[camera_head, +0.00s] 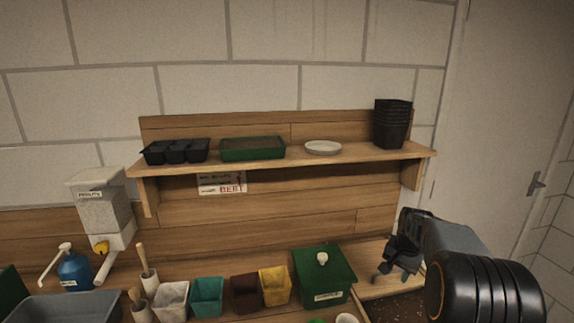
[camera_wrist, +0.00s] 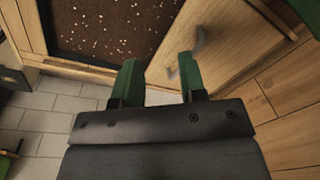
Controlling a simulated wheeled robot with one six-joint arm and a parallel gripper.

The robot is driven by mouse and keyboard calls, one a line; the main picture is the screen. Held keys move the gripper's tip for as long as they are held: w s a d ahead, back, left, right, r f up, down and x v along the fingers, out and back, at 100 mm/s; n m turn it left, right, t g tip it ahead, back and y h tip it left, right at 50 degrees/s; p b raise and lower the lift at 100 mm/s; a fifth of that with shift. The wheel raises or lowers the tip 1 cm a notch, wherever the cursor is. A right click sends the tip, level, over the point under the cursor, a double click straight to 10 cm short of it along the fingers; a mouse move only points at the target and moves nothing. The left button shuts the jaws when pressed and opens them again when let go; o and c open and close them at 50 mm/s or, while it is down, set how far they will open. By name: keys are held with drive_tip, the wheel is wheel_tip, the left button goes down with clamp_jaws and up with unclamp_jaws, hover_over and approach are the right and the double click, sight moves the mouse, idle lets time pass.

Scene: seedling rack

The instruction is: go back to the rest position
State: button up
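My gripper (camera_wrist: 159,68) has two green fingers, which stand apart with nothing between them in the wrist view. In the head view my gripper (camera_head: 385,272) is at the right, beside the green lidded box (camera_head: 322,274) and over the right part of the wooden bench. The gripper's fingers are small and dark there. In the wrist view the fingers point toward the wooden edge of a bed of dark speckled soil (camera_wrist: 115,25). A small grey curved piece (camera_wrist: 199,40) shows just beyond the right finger.
A shelf (camera_head: 300,162) holds black pots (camera_head: 392,124), a white saucer (camera_head: 323,147), a green tray (camera_head: 252,155) and black cells (camera_head: 176,152). Several coloured pots, a blue pump bottle (camera_head: 74,269) and a grey tub (camera_head: 65,307) stand below. Tiled floor (camera_wrist: 60,120) shows left in the wrist view.

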drive_tip(key=s+a+r+n+t, duration=0.1)
drive_tip(key=s+a+r+n, duration=0.1)
drive_tip(key=s+a+n, duration=0.2)
drive_tip(key=s+a+r+n+t, duration=0.1)
drive_tip(key=s+a+r+n, duration=0.2)
drive_tip(key=s+a, duration=0.8)
drive_tip(key=shift+s+a+n+t, duration=0.35)
drive_tip(key=shift+s+n, duration=0.45)
drive_tip(key=shift+s, duration=3.15)
